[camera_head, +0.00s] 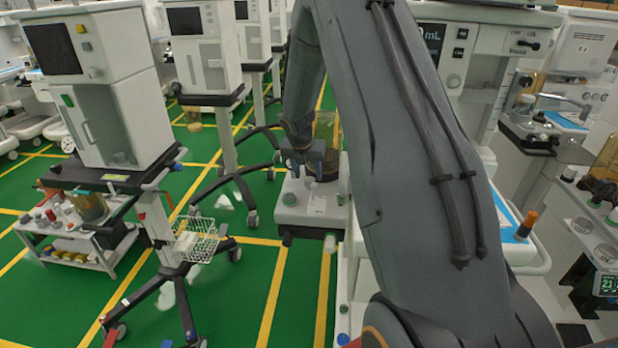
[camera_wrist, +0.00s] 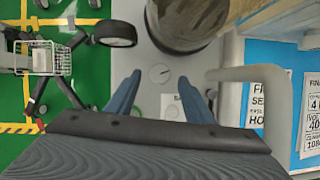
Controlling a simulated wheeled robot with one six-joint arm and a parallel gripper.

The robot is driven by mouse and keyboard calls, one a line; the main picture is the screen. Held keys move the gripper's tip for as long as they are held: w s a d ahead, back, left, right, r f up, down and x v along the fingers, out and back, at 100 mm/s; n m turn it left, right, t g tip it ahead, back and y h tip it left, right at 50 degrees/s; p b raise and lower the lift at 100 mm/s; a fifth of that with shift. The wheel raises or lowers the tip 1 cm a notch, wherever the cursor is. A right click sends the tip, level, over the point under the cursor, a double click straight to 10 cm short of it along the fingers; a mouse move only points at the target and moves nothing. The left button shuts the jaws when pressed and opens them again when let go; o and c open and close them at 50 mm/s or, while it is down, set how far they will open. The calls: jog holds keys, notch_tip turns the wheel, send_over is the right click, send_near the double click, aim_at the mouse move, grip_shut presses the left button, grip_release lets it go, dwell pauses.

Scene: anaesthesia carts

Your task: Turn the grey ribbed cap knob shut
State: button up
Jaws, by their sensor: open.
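My gripper (camera_wrist: 158,92) is open, its two blue-grey fingers pointing at the white top of a machine (camera_wrist: 148,60). A small round light-grey cap with a dark line (camera_wrist: 161,73) lies between and just beyond the fingertips; it may be the task's knob, but I cannot make out ribs. The fingers look apart from it. In the head view my gripper (camera_head: 304,160) is above the white machine block (camera_head: 315,208), beside a brown-tinted clear canister (camera_head: 326,128). A round grey knob (camera_head: 289,199) shows on the block's front edge. My arm hides part of the machine.
In the wrist view the canister (camera_wrist: 185,22) stands just beyond the cap, a pale tube (camera_wrist: 250,76) runs at right, and a dark round part (camera_wrist: 114,33) is at left. A cart with a wire basket (camera_head: 196,240) stands left over open green floor.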

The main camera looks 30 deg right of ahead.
aim_at(309, 179)
jog(key=shift+x, duration=1.7)
jog(key=c, duration=1)
jog(key=shift+c, duration=0.2)
